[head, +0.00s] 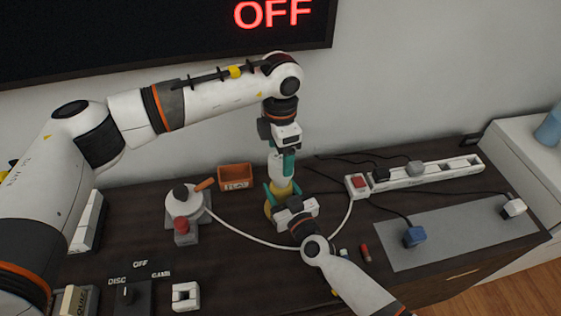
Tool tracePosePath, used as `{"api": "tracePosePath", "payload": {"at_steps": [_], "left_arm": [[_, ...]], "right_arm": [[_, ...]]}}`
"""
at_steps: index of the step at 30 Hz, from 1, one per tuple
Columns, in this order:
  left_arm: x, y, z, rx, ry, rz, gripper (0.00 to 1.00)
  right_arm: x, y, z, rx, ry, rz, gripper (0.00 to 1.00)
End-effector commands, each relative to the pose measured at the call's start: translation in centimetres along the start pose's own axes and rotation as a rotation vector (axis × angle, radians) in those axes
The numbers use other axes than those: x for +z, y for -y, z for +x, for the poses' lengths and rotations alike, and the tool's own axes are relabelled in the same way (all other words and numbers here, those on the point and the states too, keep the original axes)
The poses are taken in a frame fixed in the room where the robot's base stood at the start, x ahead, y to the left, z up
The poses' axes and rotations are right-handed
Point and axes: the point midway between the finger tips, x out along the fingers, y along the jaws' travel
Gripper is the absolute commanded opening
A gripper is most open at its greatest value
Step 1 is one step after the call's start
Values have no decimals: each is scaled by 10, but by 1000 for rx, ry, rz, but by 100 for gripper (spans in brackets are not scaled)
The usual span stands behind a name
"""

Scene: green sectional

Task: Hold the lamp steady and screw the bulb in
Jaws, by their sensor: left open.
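The lamp (283,187) stands at the middle back of the dark cabinet top; its yellow body shows only in part behind my right gripper. A white bulb-like piece (281,168) sits right above it, upright; whether it is seated I cannot tell. The contact is small and partly hidden.
A small orange box (235,177) is behind left. A white round device (184,201) with a red knob stands left. A power strip (428,173) and a grey mat (455,235) with plugs lie right. A white cable crosses the top. A screen (150,35) hangs above.

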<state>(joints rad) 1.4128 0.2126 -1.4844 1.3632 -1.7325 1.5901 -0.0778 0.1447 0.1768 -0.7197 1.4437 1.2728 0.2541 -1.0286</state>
Motion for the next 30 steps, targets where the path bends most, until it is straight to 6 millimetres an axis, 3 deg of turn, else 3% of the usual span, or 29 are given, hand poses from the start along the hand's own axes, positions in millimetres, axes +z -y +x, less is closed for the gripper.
{"api": "tracePosePath", "payload": {"at_steps": [3, 9, 14, 22, 23, 27, 30], "left_arm": [[0, 0, -28, -3, -2, 1, 78], [0, 0, -59, -2, -1, 1, 78], [0, 0, -70, 0, 0, 1, 78], [0, 0, -72, 0, 0, 1, 78], [0, 0, -72, 0, 0, 1, 78], [0, 0, -72, 0, 0, 1, 78], [0, 0, -71, 0, 0, 1, 78]], "right_arm": [[0, 0, 0, 0, 0, 0, 0], [0, 0, 0, 0, 0, 0, 0], [0, 0, 0, 0, 0, 0, 0], [0, 0, 0, 0, 0, 0, 0], [0, 0, 0, 0, 0, 0, 54], [0, 0, 0, 0, 0, 0, 77], [0, 0, 0, 0, 0, 0, 78]]}}
